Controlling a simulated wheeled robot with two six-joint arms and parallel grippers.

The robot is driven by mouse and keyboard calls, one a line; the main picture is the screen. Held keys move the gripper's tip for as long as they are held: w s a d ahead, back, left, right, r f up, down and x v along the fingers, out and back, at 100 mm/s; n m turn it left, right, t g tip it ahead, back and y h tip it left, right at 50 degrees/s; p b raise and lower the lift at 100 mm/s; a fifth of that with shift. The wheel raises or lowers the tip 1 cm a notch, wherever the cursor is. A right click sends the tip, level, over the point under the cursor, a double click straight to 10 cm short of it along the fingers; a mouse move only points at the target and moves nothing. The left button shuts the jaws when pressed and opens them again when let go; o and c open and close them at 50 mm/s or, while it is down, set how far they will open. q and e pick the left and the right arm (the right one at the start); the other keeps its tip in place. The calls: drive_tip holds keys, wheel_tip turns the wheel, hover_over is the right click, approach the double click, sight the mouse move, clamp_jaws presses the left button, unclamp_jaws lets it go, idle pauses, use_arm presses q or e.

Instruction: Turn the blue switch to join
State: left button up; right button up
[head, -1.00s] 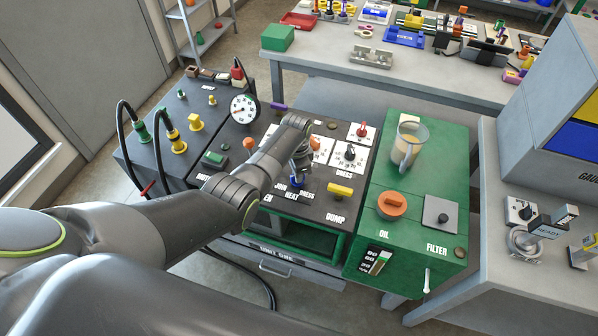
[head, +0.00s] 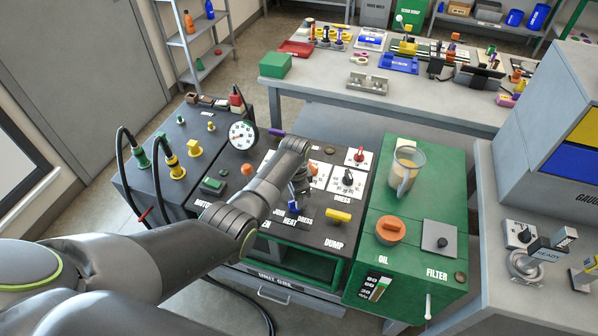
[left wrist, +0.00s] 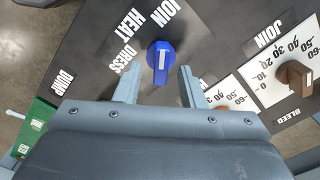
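The blue switch (left wrist: 160,62) is on the dark panel, with a white stripe along its handle. In the left wrist view the handle stands upright in the picture. The JOIN (left wrist: 167,12), HEAT (left wrist: 131,24) and DRESS (left wrist: 122,56) labels are above and left of it. I cannot tell for sure which label it points at. My left gripper (left wrist: 158,86) is open and empty, its fingers either side of and just short of the switch, apart from it. In the head view my left gripper (head: 299,197) hangs over the blue switch (head: 293,207). My right gripper is out of view.
A yellow handle (head: 338,215) stands by the DUMP label, right of the switch. Behind are dials on white plates (head: 347,181). A pressure gauge (head: 242,134) rises at the left. A green unit (head: 423,258) with an orange cap (head: 390,230) is at the right.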

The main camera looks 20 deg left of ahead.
use_arm(q)
wheel_tip(320, 180, up, 16)
drive_tip(key=b, duration=0.1)
drive_tip(key=shift+d, duration=0.15)
drive_tip(key=shift+s, duration=0.1)
idle(0.5)
